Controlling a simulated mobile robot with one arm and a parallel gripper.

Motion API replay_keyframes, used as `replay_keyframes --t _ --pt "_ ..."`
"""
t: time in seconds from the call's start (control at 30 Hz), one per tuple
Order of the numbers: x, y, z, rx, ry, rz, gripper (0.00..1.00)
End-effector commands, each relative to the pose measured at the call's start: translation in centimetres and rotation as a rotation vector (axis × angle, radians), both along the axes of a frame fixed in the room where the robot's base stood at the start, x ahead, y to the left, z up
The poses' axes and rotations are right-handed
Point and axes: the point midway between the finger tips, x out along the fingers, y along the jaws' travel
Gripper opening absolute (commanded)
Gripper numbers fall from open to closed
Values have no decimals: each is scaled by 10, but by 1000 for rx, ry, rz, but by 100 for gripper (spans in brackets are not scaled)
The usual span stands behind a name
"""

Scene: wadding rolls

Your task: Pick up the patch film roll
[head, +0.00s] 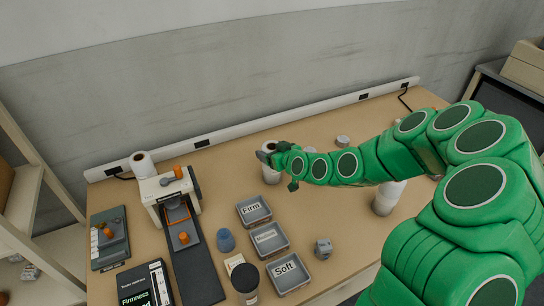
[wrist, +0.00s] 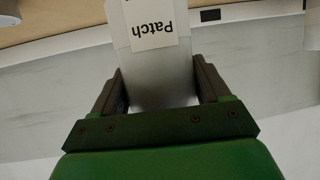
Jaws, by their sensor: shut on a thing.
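The patch film roll (wrist: 158,72) is pale grey-white with a white label reading "Patch", upside down in the wrist view. My gripper (wrist: 160,92) is shut on it, one dark finger on each side. In the head view, my gripper (head: 276,158) is near the middle of the table, at a white roll (head: 271,174) partly covered by the fingers. I cannot tell from the head view whether the roll is clear of the table.
Bins labelled Firm (head: 254,210), Medium (head: 268,240) and Soft (head: 289,273) stand front centre. A testing machine (head: 168,190) and a white roll (head: 142,163) are at left. White rolls (head: 386,200) stand right, under my arm. A power strip (head: 250,125) runs along the wall.

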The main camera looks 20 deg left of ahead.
Motion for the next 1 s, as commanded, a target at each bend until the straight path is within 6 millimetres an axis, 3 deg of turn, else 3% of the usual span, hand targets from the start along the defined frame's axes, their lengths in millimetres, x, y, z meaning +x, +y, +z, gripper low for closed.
replay_keyframes --t 0.37,0.8,1.0 --pt "0 0 24 0 -3 0 6" --pt "1 0 85 1 -5 0 6" --pt "1 0 100 1 -2 -1 6"
